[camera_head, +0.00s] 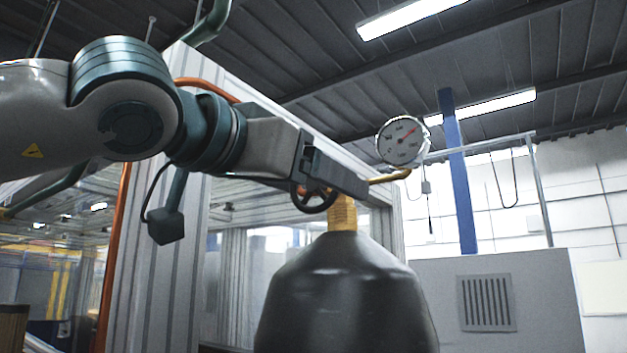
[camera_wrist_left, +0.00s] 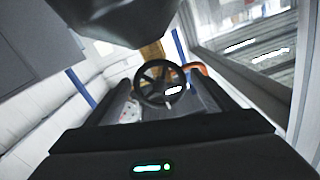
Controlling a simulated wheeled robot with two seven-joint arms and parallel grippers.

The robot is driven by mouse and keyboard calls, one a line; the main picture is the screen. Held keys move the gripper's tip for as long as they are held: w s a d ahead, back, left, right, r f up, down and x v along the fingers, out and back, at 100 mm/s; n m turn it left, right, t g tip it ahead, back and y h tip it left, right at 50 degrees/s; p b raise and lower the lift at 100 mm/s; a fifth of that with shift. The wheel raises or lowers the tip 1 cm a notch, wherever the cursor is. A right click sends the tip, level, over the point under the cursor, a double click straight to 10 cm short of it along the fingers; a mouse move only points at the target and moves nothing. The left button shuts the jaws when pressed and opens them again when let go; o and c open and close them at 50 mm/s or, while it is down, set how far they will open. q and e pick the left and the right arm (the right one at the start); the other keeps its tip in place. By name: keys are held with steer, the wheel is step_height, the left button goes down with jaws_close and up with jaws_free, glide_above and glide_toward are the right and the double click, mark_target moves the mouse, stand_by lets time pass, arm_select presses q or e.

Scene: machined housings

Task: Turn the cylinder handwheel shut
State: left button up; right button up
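The handwheel (camera_head: 313,197) is a dark spoked wheel on the brass valve (camera_head: 343,213) at the top of the dark grey cylinder (camera_head: 345,300). My left gripper (camera_head: 345,180) reaches in from the left at the valve, with one finger passing in front of the wheel's upper part. In the left wrist view the handwheel (camera_wrist_left: 160,84) shows face-on between the two dark fingers, which stand wide apart on either side of it. Whether they touch the rim cannot be told. My right gripper is not in view.
A round pressure gauge (camera_head: 403,140) on a brass stem stands just right of the fingertips. A framed enclosure with a pale post (camera_head: 165,230) and an orange pipe (camera_head: 113,260) is behind my arm. A grey vented cabinet (camera_head: 500,300) stands at the right.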

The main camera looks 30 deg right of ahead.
arm_select(q)
steer(key=shift+a, duration=0.15)
steer(key=shift+s+a+b, duration=0.3)
steer(key=shift+a+b, duration=0.25)
steer(key=shift+a, duration=0.05)
steer(key=b+v, duration=0.6)
steer(key=v, duration=0.9)
steer(key=shift+a, duration=0.4)
